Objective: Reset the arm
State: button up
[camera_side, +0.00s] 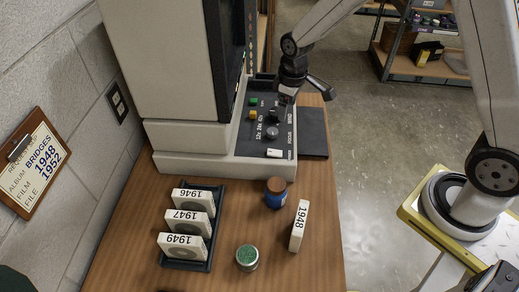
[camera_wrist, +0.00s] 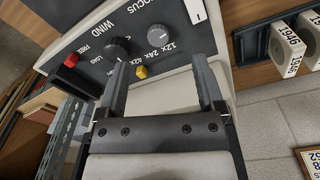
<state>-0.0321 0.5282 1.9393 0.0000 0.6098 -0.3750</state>
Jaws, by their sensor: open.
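My gripper (camera_side: 285,97) is over the control panel of the beige film reader (camera_side: 190,136), at the panel's far end in the side view. In the wrist view my gripper (camera_wrist: 161,75) has its two fingers spread apart with nothing between them. A yellow button (camera_wrist: 141,71), a dark knob (camera_wrist: 118,50) and a smaller grey knob (camera_wrist: 158,37) show around and beyond the fingertips. A red-topped control (camera_wrist: 71,60) is to their left. Whether a fingertip touches the panel cannot be told.
A dark rack (camera_side: 208,257) holds boxes marked 1946, 1947 and 1949. Box 1948 (camera_side: 299,226), a blue jar with brown lid (camera_side: 275,193) and a green-topped tin (camera_side: 247,257) stand on the wooden table (camera_side: 318,262). A clipboard (camera_side: 33,163) hangs on the wall.

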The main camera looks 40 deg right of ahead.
jog(key=s+r+m+t, duration=0.1)
jog(key=s+r+m, duration=0.1)
jog(key=s, duration=0.5)
jog(key=s+d+r+m, duration=0.1)
jog(key=s+r+m, duration=0.1)
jog(key=s, duration=0.6)
jog(key=shift+d+m+t, duration=0.2)
jog(key=shift+m+t, duration=0.1)
jog(key=shift+t, duration=0.1)
dwell(0.5)
